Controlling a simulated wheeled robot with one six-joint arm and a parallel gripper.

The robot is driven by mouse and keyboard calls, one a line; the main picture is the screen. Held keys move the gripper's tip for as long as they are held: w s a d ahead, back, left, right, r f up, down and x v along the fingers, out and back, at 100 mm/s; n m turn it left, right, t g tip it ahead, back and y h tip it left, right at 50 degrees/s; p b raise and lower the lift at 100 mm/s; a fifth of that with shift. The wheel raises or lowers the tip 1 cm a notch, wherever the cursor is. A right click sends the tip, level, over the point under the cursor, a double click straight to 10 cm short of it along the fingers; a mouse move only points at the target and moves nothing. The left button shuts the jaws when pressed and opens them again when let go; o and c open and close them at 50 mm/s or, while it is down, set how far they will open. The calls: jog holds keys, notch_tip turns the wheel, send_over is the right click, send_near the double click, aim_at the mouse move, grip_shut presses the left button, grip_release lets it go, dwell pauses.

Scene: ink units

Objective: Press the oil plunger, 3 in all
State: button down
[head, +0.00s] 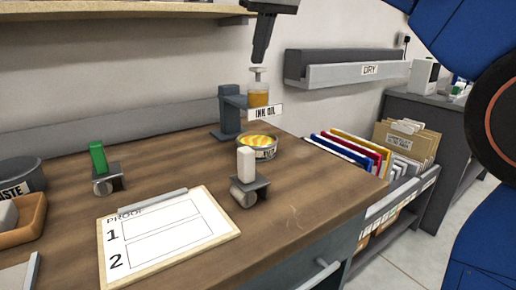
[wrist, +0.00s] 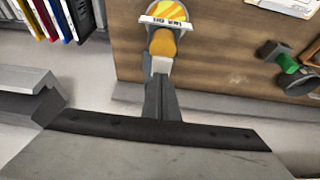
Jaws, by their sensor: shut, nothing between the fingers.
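The ink oil dispenser (head: 258,97) is a bottle of amber oil with a pale plunger cap (head: 258,72), held on a dark grey stand (head: 229,112) and labelled INK OIL. An open tin (head: 258,148) with yellow contents sits below it. My gripper (head: 259,60) is shut and empty, pointing down just above the plunger cap. In the wrist view the fingers (wrist: 161,80) overlap the pale cap (wrist: 160,64), with the amber bottle (wrist: 163,43) and the yellow tin (wrist: 166,10) beyond. I cannot tell whether the fingertips touch the cap.
A wooden shelf (head: 120,13) runs above at the left, and a grey DRY rack (head: 345,70) hangs at the right. On the bench are a white-handled roller (head: 246,165), a green-handled one (head: 98,158) and a proof board (head: 165,238). Coloured folders (head: 350,148) stand at the right.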

jog(key=shift+f, duration=0.95)
jog(key=shift+r, duration=1.05)
jog(key=shift+f, duration=0.1)
jog(key=shift+f, duration=0.95)
jog(key=shift+r, duration=1.05)
